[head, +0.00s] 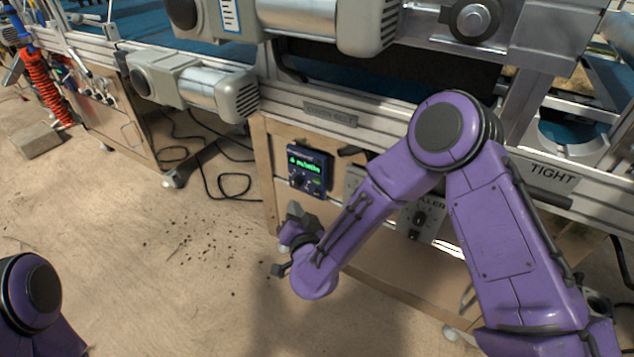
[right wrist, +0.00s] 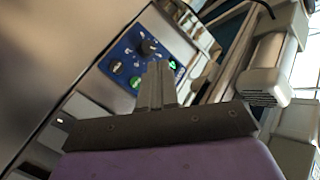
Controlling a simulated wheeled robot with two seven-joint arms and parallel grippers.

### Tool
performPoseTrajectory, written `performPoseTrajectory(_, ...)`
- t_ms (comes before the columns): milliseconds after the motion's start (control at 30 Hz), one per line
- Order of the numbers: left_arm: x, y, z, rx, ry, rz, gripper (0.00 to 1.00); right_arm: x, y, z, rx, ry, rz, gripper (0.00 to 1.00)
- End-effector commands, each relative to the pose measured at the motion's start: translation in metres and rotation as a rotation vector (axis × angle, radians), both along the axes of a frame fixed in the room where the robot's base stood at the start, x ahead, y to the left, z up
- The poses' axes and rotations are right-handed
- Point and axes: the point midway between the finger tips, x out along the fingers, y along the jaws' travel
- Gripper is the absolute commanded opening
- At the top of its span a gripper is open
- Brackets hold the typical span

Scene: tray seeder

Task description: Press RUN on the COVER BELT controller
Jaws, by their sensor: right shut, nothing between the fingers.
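The blue COVER BELT controller (head: 310,181) is on the wooden front panel under the conveyor, with a lit green display. In the right wrist view the controller (right wrist: 122,51) shows at a slant, with a black knob (right wrist: 148,47), a green button (right wrist: 135,82) and a dark round button (right wrist: 116,67). My right gripper (head: 296,213) is just below the controller in the head view, partly hidden by my wrist. Its fingers (right wrist: 157,72) are shut and empty, pointing toward the controller and overlapping its lower edge; I cannot tell whether they touch. My left gripper is out of view.
A grey label plate (head: 330,116) is on the rail above the controller. Another control box with a dark knob (head: 418,218) is to the right, partly behind my right arm. Motors (head: 215,92) stick out at upper left. Cables and dark crumbs lie on the open floor.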

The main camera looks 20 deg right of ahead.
Motion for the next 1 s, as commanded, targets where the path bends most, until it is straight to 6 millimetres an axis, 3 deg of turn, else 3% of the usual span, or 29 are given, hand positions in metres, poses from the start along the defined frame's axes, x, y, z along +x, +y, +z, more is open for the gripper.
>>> performPoseTrajectory(433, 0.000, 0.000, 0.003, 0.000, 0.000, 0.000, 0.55, 0.036, -0.049, 0.000, -0.001, 0.000, -0.003, 0.00)
performPoseTrajectory(1000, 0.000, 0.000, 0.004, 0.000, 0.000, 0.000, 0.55, 0.041, -0.055, -0.001, -0.001, 0.001, -0.003, 0.00)
